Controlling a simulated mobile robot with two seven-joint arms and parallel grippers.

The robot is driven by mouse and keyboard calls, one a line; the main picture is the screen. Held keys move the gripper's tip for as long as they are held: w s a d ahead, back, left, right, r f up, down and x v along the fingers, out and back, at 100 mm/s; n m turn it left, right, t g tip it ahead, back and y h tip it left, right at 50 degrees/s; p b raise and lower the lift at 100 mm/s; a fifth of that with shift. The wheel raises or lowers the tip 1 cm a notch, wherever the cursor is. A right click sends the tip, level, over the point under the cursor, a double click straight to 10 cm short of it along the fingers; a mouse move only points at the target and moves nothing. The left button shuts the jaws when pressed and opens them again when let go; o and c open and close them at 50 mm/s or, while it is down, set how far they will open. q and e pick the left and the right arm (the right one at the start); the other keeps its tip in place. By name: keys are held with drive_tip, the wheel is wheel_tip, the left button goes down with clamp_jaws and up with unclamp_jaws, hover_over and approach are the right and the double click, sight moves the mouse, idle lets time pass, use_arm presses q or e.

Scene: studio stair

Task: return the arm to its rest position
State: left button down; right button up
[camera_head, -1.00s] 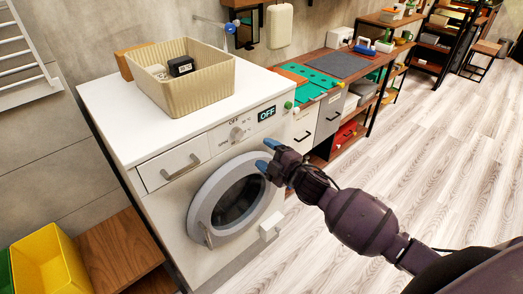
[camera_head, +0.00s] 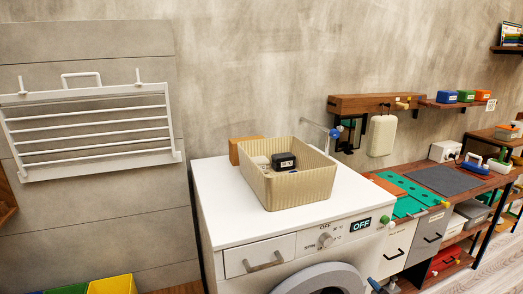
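Only a small part of my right gripper (camera_head: 380,286) shows at the bottom edge, right of the washing machine's round door. A blue fingertip and a dark piece are visible there; the rest is cut off by the frame, so its opening cannot be told. It seems to hold nothing that I can see. My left gripper is not in view. The white washing machine (camera_head: 222,208) stands in the middle, with its panel reading OFF and its door partly cut off below.
A beige basket (camera_head: 300,190) with a black labelled item (camera_head: 284,161) stands on the machine. A white drying rack (camera_head: 90,130) hangs on the left wall. A workbench with a green mat (camera_head: 405,190) and a grey mat (camera_head: 450,180) runs right. A yellow bin (camera_head: 112,285) is low left.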

drive_tip(key=s+d+f+m+g+h, duration=0.1)
drive_tip(key=s+f+m+g, duration=0.1)
drive_tip(key=s+f+m, duration=0.2)
drive_tip(key=s+d+f+m+g+h, duration=0.2)
drive_tip(key=s+f, duration=0.8)
drive_tip(key=s, duration=0.8)
drive_tip(key=shift+m+h, duration=0.3)
drive_tip(key=shift+m, duration=0.6)
drive_tip(key=shift+d, duration=0.1)
